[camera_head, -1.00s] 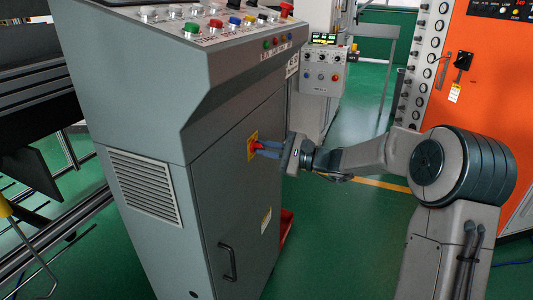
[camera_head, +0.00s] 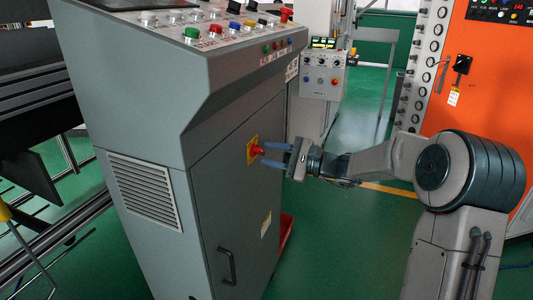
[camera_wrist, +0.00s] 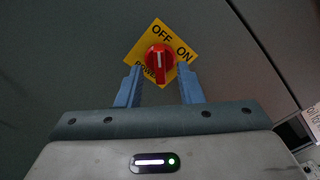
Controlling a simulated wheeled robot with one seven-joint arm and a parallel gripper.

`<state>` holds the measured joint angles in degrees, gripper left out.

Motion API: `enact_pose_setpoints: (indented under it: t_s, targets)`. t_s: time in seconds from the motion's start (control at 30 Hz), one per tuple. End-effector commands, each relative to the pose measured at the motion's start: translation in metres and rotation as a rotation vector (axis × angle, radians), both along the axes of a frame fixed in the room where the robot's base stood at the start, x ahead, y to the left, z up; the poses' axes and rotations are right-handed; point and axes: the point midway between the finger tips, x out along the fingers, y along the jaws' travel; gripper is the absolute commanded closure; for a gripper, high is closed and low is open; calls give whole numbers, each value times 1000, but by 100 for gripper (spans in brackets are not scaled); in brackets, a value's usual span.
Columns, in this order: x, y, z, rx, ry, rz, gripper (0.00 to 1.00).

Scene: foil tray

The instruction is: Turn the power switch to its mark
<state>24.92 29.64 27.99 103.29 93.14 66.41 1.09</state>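The power switch is a red knob (camera_head: 255,151) on a yellow plate (camera_head: 250,158) on the side of the grey cabinet. In the wrist view the red knob (camera_wrist: 158,64) has a white line running nearly straight up, its upper end toward the word OFF. The word ON stands to its upper right on the yellow plate (camera_wrist: 178,41), and POWER is partly covered by the knob. My gripper (camera_head: 264,154) is open and empty, its blue fingers just short of the knob. In the wrist view my gripper (camera_wrist: 159,68) has one finger on each side of the knob, with gaps.
The grey cabinet (camera_head: 235,200) has a handle (camera_head: 227,266) below the switch and buttons on its sloped top. A small control box (camera_head: 322,78) and an orange cabinet (camera_head: 490,70) stand behind. The green floor right of the grey cabinet is mostly clear.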

Motion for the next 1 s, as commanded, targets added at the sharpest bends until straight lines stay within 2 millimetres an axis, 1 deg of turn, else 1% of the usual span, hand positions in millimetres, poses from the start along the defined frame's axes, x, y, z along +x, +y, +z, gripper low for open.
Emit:
enact_pose_setpoints:
  t_s: [0.03, 0.3, 0.4, 0.5, 0.6, 0.7, 1.0]
  targets:
    - [-3, -12, 1, 0, 1, -5, 66]
    - [-25, -70, 1, 0, 1, -5, 66]
    - [-32, -87, 0, -1, 1, -3, 66]
    - [-36, -100, 0, 0, 1, -2, 66]
    - [-39, -107, 0, -1, 1, 0, 66]
    - [-41, -111, 0, 0, 1, 1, 66]
    - [-41, -111, 0, -3, 1, 2, 66]
